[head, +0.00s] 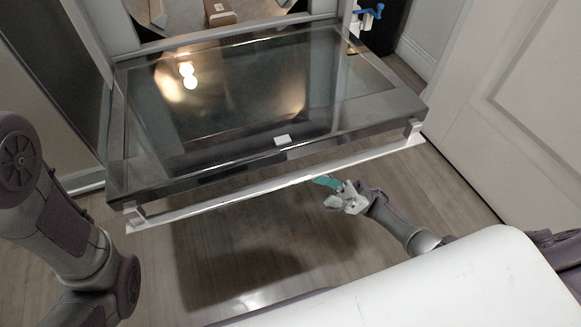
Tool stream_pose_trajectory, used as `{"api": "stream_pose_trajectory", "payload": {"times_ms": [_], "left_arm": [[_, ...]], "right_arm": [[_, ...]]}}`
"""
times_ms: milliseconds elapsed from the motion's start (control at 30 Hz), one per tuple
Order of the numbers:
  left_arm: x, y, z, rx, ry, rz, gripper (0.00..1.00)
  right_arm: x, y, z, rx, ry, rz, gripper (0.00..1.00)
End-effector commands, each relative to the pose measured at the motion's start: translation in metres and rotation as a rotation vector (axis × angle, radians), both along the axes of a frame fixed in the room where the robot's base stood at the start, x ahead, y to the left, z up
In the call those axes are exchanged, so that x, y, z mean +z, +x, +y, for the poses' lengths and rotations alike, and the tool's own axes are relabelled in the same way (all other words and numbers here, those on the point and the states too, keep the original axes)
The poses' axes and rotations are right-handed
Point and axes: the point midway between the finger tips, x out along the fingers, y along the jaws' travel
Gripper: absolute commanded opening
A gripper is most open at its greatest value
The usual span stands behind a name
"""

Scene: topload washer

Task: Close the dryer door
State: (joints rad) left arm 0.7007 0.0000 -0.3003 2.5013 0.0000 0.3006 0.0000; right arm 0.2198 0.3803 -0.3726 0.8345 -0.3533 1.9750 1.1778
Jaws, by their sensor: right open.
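The dryer door (330,75) is a dark glass panel in a metal frame. It is hinged down and open, lying roughly level in front of the machine. A long pale bar handle (270,187) runs along its front edge. My right gripper (327,182) is open, just in front of and below the handle, right of its middle. Whether it touches the bar I cannot tell. My left arm (70,230) shows at the left edge, but its gripper is not visible.
The open machine cavity (180,17) is at the top, with a brown and white object (219,12) in it. A blue lever (371,12) is at upper right. A white panelled door (520,90) stands at the right. Wood floor (270,250) is clear below the door.

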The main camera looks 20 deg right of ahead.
Motion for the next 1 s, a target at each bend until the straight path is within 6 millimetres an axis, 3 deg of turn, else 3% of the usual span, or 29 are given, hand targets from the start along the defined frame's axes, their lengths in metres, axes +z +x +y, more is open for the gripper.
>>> {"api": "stream_pose_trajectory", "payload": {"times_ms": [67,233,600,1000], "left_arm": [[0.01,0.0,0.0,0.0,0.0,0.0,0.95],[0.012,0.0,0.0,0.0,0.0,0.001,0.95],[0.008,0.001,0.0,0.0,0.0,0.001,0.95],[0.007,0.0,0.0,0.001,0.001,0.001,0.95]], "right_arm": [[0.015,-0.001,0.01,0.001,0.003,-0.002,0.52],[0.035,-0.001,0.033,0.0,0.003,-0.003,0.52],[0.077,-0.001,0.077,0.0,0.003,-0.001,0.52],[0.088,0.0,0.088,-0.002,0.0,0.001,0.52]]}}
